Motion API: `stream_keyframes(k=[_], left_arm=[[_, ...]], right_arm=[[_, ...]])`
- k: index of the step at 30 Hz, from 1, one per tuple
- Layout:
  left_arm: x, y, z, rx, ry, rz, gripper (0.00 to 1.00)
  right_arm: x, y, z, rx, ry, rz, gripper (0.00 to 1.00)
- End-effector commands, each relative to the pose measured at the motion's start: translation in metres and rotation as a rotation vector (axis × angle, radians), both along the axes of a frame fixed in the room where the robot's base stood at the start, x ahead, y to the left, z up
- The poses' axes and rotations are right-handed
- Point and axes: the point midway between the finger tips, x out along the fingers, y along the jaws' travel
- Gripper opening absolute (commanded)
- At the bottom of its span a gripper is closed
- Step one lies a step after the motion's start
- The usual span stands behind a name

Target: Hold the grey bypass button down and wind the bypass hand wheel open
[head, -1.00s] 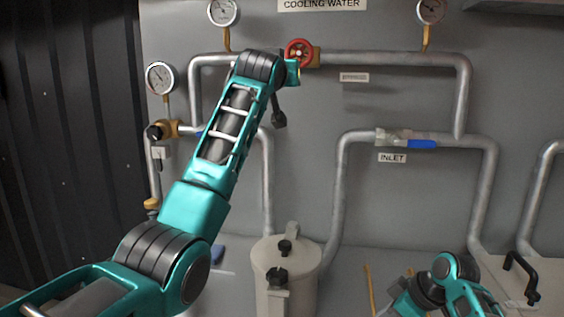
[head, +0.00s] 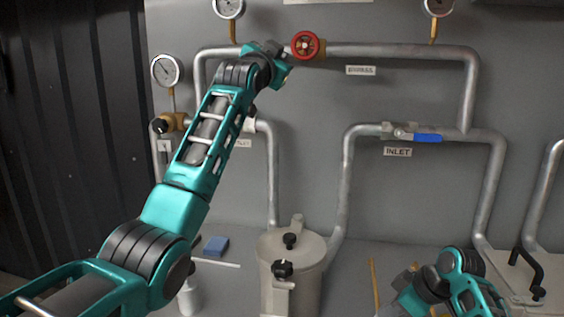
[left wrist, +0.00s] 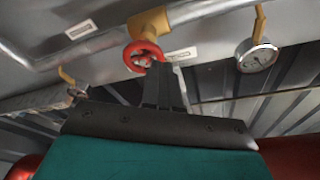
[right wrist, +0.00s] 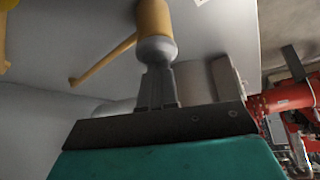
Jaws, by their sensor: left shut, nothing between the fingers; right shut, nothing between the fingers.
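The red hand wheel (head: 308,45) sits on the upper pipe above the BYPASS label (head: 360,70). It also shows in the left wrist view (left wrist: 142,56). My left gripper (left wrist: 166,72) is shut and empty, its fingertips overlapping the wheel's lower right rim in that view; I cannot tell whether they touch. In the right wrist view, a yellow post with a grey rounded end (right wrist: 157,48) stands straight before my right gripper (right wrist: 157,72), which is shut and empty. This grey end may be the bypass button; contact is unclear.
Gauges (head: 167,69) and pipes line the wall. The blue-handled inlet valve (head: 427,138) is on the right pipe. A pale canister (head: 292,265) stands between my arms. A blue block (head: 216,245) lies at lower left. A black handle (head: 530,268) is at far right.

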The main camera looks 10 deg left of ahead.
Motion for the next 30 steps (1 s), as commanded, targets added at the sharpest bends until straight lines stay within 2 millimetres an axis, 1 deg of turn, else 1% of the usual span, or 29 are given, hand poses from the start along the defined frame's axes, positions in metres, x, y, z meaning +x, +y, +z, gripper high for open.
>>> stream_keyframes(k=[1,9,15,21,30], left_arm=[[0.005,0.0,0.0,-0.001,0.002,0.001,0.0],[0.03,-0.001,0.0,-0.002,0.001,0.0,0.0],[0.044,0.0,0.0,0.0,0.001,0.001,0.0],[0.054,-0.001,0.0,-0.002,0.002,-0.002,0.0],[0.058,0.0,0.0,-0.002,0.001,0.001,0.0]], right_arm=[[-0.003,-0.002,-0.009,-0.01,0.015,-0.002,0.0],[-0.003,-0.002,-0.009,-0.01,0.015,-0.002,0.0],[-0.003,-0.002,-0.009,-0.01,0.015,-0.002,0.0],[-0.003,-0.003,-0.009,-0.01,0.015,-0.002,0.0],[-0.003,-0.003,-0.009,-0.011,0.016,-0.002,0.0]])
